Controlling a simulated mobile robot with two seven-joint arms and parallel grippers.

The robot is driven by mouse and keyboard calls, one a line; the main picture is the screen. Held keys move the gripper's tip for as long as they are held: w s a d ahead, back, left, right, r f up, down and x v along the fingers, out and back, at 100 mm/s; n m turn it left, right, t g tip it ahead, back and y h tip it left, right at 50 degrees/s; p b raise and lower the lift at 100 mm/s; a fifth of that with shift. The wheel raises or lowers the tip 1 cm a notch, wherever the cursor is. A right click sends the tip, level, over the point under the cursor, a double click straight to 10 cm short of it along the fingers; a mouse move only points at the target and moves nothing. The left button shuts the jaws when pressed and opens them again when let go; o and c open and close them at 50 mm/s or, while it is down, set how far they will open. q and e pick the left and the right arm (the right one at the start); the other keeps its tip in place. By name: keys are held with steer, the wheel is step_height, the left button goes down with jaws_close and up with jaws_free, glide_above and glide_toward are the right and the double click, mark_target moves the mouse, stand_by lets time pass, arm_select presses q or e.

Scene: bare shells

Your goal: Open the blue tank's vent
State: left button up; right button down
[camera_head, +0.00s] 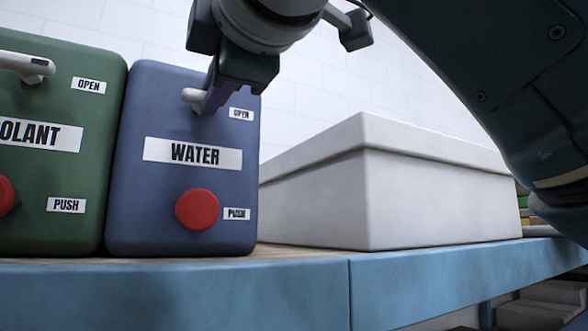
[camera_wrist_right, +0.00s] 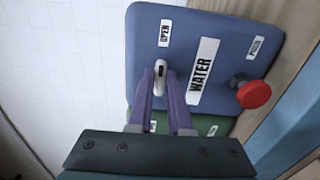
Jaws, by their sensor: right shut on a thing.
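The blue tank (camera_head: 150,205), labelled WATER, stands upright on the bench. It fills the middle of the right wrist view (camera_wrist_right: 235,55). A pale lever (camera_head: 191,95) sticks out near its top, beside a small OPEN label (camera_head: 241,114). The lever also shows in the right wrist view (camera_wrist_right: 160,68). My right gripper (camera_head: 207,101) reaches down to it, its purple fingers (camera_wrist_right: 160,82) shut on the lever and partly hiding it. A red knob (camera_head: 198,209) sits low on the tank's front, beside a PUSH label (camera_head: 236,214). My left gripper is not in view.
A green tank (camera_head: 62,178) with its own pale lever (camera_head: 30,65) and red knob stands close at the left. A large white lidded box (camera_head: 430,200) stands to the right. The bench's blue front edge (camera_head: 180,295) runs below them.

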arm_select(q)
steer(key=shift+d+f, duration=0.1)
arm_select(e)
steer(key=shift+m, duration=0.3)
steer(key=c, duration=0.8)
jaws_free()
steer(key=shift+c, duration=0.2)
